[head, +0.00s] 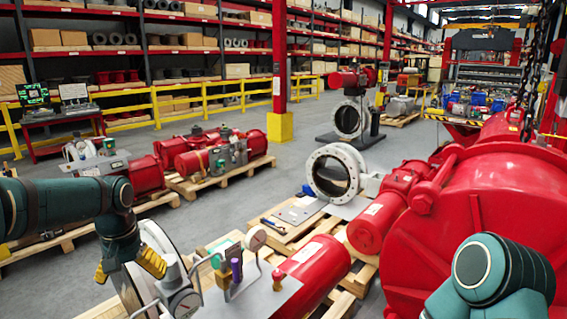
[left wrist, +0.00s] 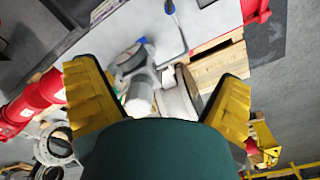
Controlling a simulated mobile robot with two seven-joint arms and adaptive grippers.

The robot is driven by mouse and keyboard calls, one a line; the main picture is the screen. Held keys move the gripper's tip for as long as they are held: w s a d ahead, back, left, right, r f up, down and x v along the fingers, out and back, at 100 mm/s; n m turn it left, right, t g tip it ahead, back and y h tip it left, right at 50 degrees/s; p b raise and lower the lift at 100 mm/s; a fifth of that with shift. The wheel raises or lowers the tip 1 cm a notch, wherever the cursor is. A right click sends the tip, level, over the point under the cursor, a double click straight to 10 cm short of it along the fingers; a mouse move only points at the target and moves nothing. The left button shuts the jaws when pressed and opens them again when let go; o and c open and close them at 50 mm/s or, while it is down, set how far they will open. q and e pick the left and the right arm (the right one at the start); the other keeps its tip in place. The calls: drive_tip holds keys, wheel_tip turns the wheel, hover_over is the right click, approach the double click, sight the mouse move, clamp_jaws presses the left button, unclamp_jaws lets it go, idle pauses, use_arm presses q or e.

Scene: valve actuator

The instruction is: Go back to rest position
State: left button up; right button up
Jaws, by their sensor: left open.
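My left gripper (head: 127,268) has yellow fingers and hangs at the lower left of the head view, beside a large pale flange (head: 160,240). In the left wrist view the fingers (left wrist: 160,95) are spread apart with nothing held between them. Beyond them lie a grey panel and a pale, round-bodied fitting, apart from the fingers as far as I can tell.
A very large red actuator (head: 480,215) fills the right side. A white flanged valve (head: 333,172) stands behind on a pallet. Red actuators (head: 205,155) on pallets lie at the left. Grey floor (head: 265,190) is open in the middle; yellow railings (head: 205,97) front the shelves.

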use_arm(q)
drive_tip(key=d+f+m+h, duration=0.1)
drive_tip(key=d+f, duration=0.4)
drive_tip(key=f, duration=0.4)
drive_tip(key=d+f+h, duration=0.1)
drive_tip(key=d+f, duration=0.4)
drive_tip(key=f, duration=0.4)
drive_tip(key=s+d+f+t+h+b, duration=0.1)
drive_tip(key=s+d+f, duration=0.4)
drive_tip(key=s+f, duration=0.3)
drive_tip(key=s+d+f+n+h+b, duration=0.1)
drive_tip(key=s+d+f, duration=0.5)
drive_tip(key=f, duration=0.3)
drive_tip(key=shift+s+d+f+t, duration=0.3)
drive_tip(key=shift+s+t, duration=0.1)
drive_tip(key=shift+s, duration=0.45)
use_arm(e)
wheel_tip(320, 180, down, 2)
